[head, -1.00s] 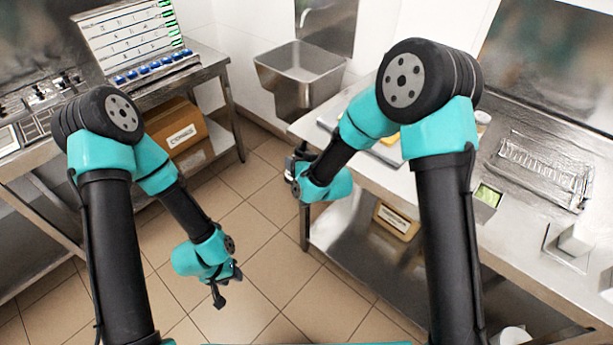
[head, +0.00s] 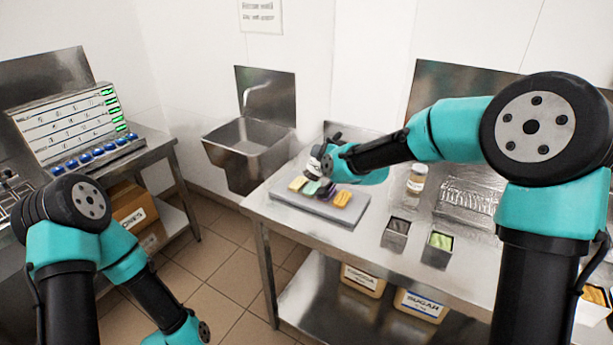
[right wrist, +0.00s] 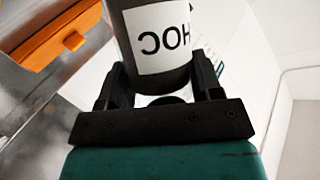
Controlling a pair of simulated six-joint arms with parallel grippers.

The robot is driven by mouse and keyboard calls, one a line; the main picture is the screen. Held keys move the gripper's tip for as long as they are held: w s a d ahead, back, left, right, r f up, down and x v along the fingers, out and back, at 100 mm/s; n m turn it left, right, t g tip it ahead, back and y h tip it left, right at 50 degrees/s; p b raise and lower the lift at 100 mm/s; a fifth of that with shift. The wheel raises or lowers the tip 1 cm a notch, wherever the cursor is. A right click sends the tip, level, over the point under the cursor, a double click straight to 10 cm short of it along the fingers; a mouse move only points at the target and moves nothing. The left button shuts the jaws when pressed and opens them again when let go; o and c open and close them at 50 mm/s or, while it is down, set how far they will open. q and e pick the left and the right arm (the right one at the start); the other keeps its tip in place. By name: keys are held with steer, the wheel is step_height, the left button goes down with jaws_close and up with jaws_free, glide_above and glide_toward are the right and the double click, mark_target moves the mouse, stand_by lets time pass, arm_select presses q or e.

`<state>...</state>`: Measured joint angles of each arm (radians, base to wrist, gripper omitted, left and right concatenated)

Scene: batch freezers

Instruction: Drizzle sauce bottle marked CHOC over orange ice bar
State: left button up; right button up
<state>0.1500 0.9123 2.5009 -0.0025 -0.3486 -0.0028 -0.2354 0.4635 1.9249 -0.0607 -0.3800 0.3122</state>
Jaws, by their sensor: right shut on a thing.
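My right gripper (head: 325,157) is shut on the sauce bottle (right wrist: 158,35), whose white label shows the upside-down letters HOC; the rest of the label is cut off or turned away. In the head view the bottle (head: 314,164) is small and partly hidden by the gripper, above the ice bars. The orange ice bar (head: 342,199) lies at the right end of a row on a grey tray (head: 318,208). In the right wrist view an orange bar (right wrist: 50,42) shows at the upper left, apart from the bottle.
Yellow (head: 298,183), green (head: 311,187) and purple (head: 326,191) bars lie beside the orange one. A jar (head: 416,180) and two small metal containers (head: 396,233) (head: 437,249) stand to the right on the steel table. A sink (head: 249,150) is behind left.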

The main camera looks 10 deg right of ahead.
mark_target(322, 165)
steer(key=shift+d+r+m, duration=0.3)
steer(key=shift+d+r, duration=0.4)
steer(key=shift+d, duration=0.35)
steer(key=shift+a+f, duration=0.1)
steer(key=a+f+m, duration=0.1)
steer(key=a+f+m+t+y, duration=0.1)
steer(key=f+m, duration=0.1)
steer(key=a+f+m+y, duration=0.1)
steer(key=m, duration=0.1)
steer(key=shift+s+f, duration=0.15)
step_height(322, 165, down, 5)
steer(key=m+t+y, duration=0.1)
steer(key=m, duration=0.2)
steer(key=m+t, duration=0.1)
steer(key=m, duration=0.2)
steer(key=shift+m+t+y, duration=0.4)
steer(key=r+m, duration=0.1)
steer(key=m, duration=0.1)
steer(key=d+r+m+t, duration=0.1)
steer(key=m+t, duration=0.1)
steer(key=m, duration=0.1)
steer(key=shift+d+r+m+h, duration=0.25)
steer(key=shift+r+m+h, duration=0.05)
steer(key=shift+r, duration=0.1)
